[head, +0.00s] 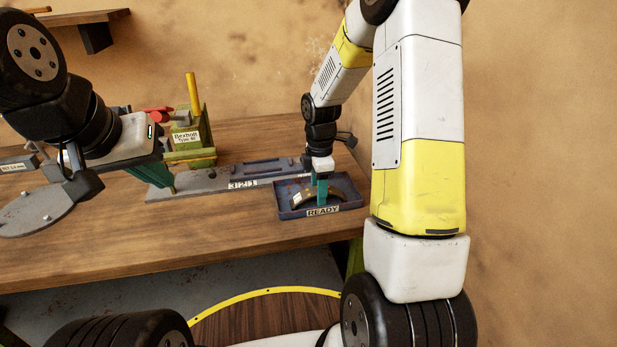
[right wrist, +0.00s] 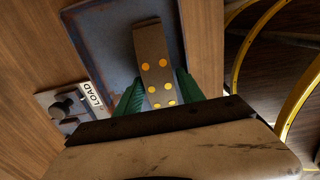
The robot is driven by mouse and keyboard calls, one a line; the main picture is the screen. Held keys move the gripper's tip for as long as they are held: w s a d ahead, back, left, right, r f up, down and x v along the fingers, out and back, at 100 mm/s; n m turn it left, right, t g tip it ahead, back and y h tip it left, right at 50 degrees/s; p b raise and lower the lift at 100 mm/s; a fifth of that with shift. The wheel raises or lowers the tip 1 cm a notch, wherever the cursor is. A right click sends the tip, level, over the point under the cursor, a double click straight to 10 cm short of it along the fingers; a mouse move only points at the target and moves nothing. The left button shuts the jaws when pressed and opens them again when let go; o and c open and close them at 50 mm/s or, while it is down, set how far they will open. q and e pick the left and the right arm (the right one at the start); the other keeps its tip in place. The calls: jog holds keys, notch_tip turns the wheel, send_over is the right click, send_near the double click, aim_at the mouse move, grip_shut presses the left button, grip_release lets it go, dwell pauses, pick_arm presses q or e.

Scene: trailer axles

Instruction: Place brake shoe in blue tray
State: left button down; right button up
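The blue tray (head: 290,213) with a READY label sits at the right end of the bench; it also shows in the right wrist view (right wrist: 100,35). The brake shoe (head: 338,187), a curved dark piece, is at the tray, within its outline. In the right wrist view the shoe (right wrist: 153,65) shows orange dots. My right gripper (head: 321,198) points down at the tray. Its green fingers (right wrist: 158,90) flank the shoe closely and appear shut on it. Whether the shoe touches the tray floor is unclear. My left gripper (head: 170,186) is over the bench at left; its finger opening is unclear.
A grey plate (head: 215,183) marked with numbers lies left of the tray. A green fixture (head: 192,140) with a yellow post stands behind it. A round grey plate (head: 35,212) is at far left. A LOAD-labelled fixture (right wrist: 68,107) sits beside the tray. The front bench is clear.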

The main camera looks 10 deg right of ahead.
jog(key=shift+r, duration=0.1)
notch_tip(320, 180, up, 12)
jog(key=s+r+m+t, duration=0.2)
jog(key=s+r+m, duration=0.2)
jog(key=s+m, duration=0.2)
jog(key=s+a+r+m+t+y, duration=0.1)
jog(key=s+r+m+t, duration=0.1)
jog(key=s+r+m, duration=0.2)
jog(key=s+a+r+m+t+y, duration=0.1)
jog(key=s+r+m+t, duration=0.1)
jog(key=s+r+m, duration=0.2)
jog(key=shift+s+a+m, duration=0.15)
jog(key=shift+s+m, duration=1.75)
jog(key=shift+s, duration=1.75)
